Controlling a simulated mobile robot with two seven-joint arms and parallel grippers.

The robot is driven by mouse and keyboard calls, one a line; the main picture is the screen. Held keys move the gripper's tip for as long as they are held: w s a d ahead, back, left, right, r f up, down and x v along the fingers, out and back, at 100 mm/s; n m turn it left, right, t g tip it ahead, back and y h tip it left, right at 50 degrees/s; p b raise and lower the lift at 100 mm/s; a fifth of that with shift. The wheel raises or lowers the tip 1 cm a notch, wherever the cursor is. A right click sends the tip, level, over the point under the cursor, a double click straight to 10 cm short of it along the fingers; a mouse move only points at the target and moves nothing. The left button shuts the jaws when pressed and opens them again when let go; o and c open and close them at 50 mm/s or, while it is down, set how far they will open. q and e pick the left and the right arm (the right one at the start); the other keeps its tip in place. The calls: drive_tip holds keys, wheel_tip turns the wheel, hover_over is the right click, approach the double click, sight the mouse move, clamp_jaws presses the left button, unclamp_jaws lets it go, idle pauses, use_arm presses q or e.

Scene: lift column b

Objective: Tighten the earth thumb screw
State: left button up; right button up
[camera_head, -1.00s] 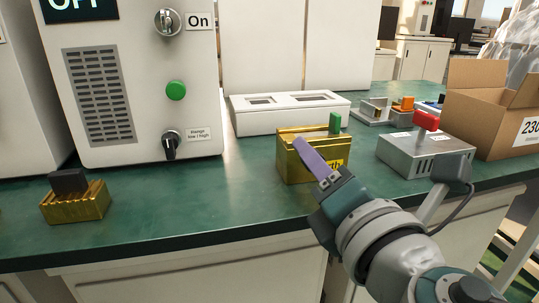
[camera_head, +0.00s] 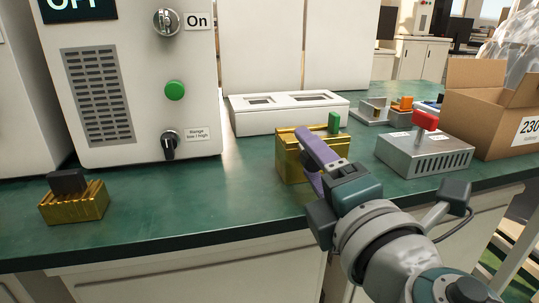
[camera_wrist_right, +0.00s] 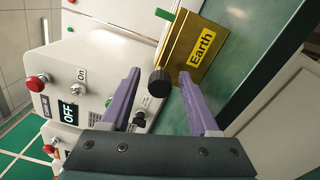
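The gold earth block (camera_head: 288,160) stands on the green bench, with a green piece (camera_head: 334,122) on top. In the right wrist view its yellow "Earth" label (camera_wrist_right: 202,46) is readable. A black ribbed thumb screw (camera_wrist_right: 159,82) sticks out of the block's side there; in the head view my fingers hide it. My right gripper (camera_head: 309,158) has purple fingers, spread in front of the block. In the right wrist view the open gripper (camera_wrist_right: 159,74) has the screw showing between its fingertips, with gaps on both sides. My left gripper is out of view.
A white cabinet (camera_head: 150,25) with switches and a green button stands behind left. Another gold block (camera_head: 75,208) with a black top is at the left front. A grey metal box (camera_head: 425,154) with a red lever and a cardboard box (camera_head: 490,120) stand right. Bench between is clear.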

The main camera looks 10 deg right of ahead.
drive_tip(key=s, duration=0.7)
drive_tip(key=shift+d+b, duration=0.15)
drive_tip(key=shift+b, duration=0.15)
drive_tip(key=shift+r, duration=0.1)
